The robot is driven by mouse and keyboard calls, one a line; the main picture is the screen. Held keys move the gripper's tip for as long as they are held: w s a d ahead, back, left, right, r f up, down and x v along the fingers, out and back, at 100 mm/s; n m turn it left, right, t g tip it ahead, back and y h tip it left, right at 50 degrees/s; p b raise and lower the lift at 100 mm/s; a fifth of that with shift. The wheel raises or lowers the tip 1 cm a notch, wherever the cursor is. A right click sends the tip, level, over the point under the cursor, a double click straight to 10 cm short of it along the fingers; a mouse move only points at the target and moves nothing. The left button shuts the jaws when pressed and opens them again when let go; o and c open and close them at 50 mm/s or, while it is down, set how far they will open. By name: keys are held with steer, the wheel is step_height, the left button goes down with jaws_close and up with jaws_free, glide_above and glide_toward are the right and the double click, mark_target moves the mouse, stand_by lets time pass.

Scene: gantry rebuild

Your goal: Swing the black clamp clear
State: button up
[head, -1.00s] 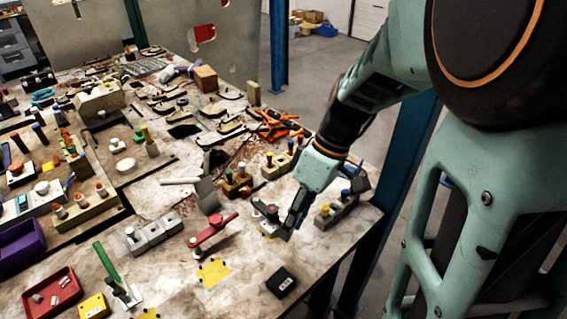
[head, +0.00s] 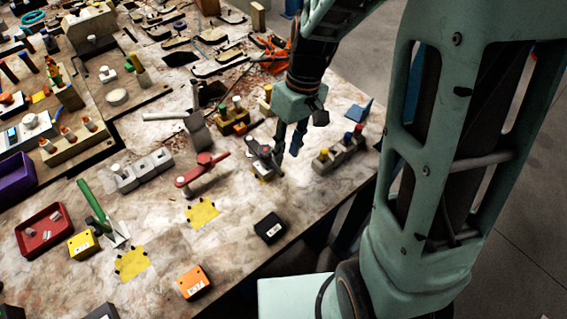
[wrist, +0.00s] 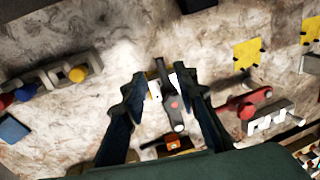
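The black clamp (head: 262,156) stands on the worktop, with a dark arm and a small red spot on it. In the wrist view the black clamp (wrist: 169,97) lies between my two fingers, nearer the right one. My gripper (head: 287,150) points down just right of the clamp in the head view. In the wrist view my gripper (wrist: 160,84) is open, with a clear gap on the clamp's left side. Whether the right finger touches the clamp cannot be told. A pale block with some yellow shows under the clamp, partly hidden.
A red clamp (head: 203,170) stands close by on the left, and a green-handled clamp (head: 92,207) farther left. A grey block with coloured knobs (head: 338,153) is to the right. A black box (head: 270,227) sits near the table's front edge. Bare worktop lies between them.

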mark_target(282, 172)
steer(key=f, duration=0.4)
steer(key=a+f, duration=0.1)
steer(key=f, duration=0.1)
steer(key=shift+s, duration=0.35)
jaws_close()
